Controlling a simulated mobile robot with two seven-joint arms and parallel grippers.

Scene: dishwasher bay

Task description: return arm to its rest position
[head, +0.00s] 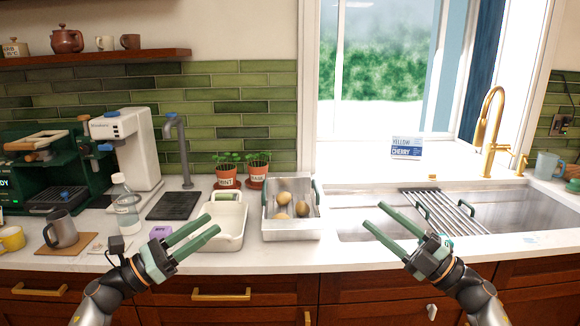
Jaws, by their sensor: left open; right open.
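My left gripper (192,238) is open and empty, with green fingers pointing up and to the right. It is in front of the counter, near a white tray and a purple block. My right gripper (383,222) is open and empty, with its fingers pointing up and to the left. It shows in front of the left part of the sink. Neither gripper touches anything that I can make out. Both arms come in from the bottom of the head view.
A metal bin (291,232) with several brown egg-like items and a white tray (222,240) stand on the counter. A steel sink (360,225) with a rack (455,212) is at right. A grey mug (61,229), a bottle (125,205) and a purple block (160,231) stand at left.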

